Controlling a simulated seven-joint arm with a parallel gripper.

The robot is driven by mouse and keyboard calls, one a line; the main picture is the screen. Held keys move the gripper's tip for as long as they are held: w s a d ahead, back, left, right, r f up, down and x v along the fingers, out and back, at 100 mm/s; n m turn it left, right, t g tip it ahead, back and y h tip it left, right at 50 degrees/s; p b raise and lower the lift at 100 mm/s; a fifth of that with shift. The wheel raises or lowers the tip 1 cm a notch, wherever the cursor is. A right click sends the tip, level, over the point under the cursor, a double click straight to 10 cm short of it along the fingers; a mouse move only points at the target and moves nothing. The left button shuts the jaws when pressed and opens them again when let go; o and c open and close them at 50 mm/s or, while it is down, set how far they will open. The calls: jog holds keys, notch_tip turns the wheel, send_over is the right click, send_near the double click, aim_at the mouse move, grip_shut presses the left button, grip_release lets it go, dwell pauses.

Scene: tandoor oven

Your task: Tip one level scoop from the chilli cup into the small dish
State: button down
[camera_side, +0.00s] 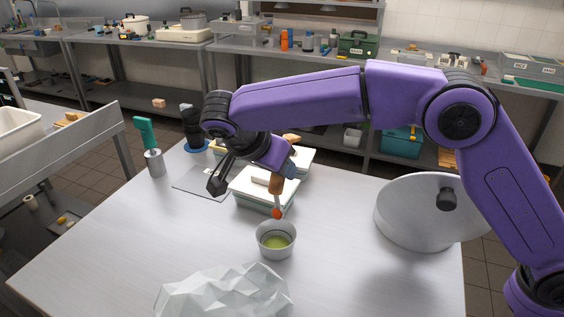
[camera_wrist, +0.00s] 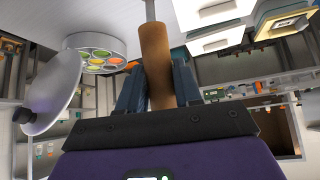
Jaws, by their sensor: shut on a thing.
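My gripper (camera_side: 281,172) is shut on the wooden handle of a scoop (camera_side: 276,184). The handle also shows between my fingers in the wrist view (camera_wrist: 154,62). The scoop hangs steeply down, and its red-orange end (camera_side: 277,213) is just above the small dish (camera_side: 262,242). The dish stands upright with something yellow-green inside. In the wrist view a round spice tin (camera_wrist: 116,45) holds several cups with orange, yellow and green contents; I cannot tell which is the chilli cup (camera_wrist: 96,67). In the side view the lid hides the cups.
A large metal lid (camera_side: 405,215) with a dark knob leans at the right. Pale boxes (camera_side: 262,190) stand behind the dish. A green-handled tool in a metal holder (camera_side: 154,163) stands back left. Crumpled whitish material (camera_side: 228,295) lies in front. The table left of the dish is clear.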

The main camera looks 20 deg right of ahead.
jog(key=shift+s+a+f+t+h, duration=0.1)
jog(key=shift+s+a+t+h, duration=0.2)
jog(key=shift+a+h, duration=0.2)
jog(key=shift+s+a+f+t+h, duration=0.1)
jog(key=shift+s+a+t+h, duration=0.1)
jog(key=shift+s+a+h, duration=0.3)
jog(key=w+d+g+y, duration=0.1)
jog(key=w+d+r+y, duration=0.1)
jog(key=y, duration=0.1)
jog(key=w+d+g+y, duration=0.1)
jog(key=d, duration=0.1)
jog(key=shift+d+r+g, duration=0.1)
jog(key=shift+r+g, duration=0.2)
jog(key=shift+r, duration=0.1)
jog(key=shift+y, duration=0.3)
jog(key=shift+d, duration=0.1)
jog(key=shift+w+d+f+g+y, duration=0.1)
jog(key=shift+w+d+g+y, duration=0.35)
jog(key=shift+d+y, duration=0.2)
jog(key=shift+w+d+f+g+y, duration=0.15)
jog(key=shift+w+d+g+y, duration=0.25)
jog(key=shift+d+y, duration=0.3)
jog(key=shift+w+d+f+g+y, duration=0.1)
jog(key=shift+w+d+g+y, duration=0.35)
jog(key=shift+y, duration=0.3)
jog(key=shift+s+d, duration=0.1)
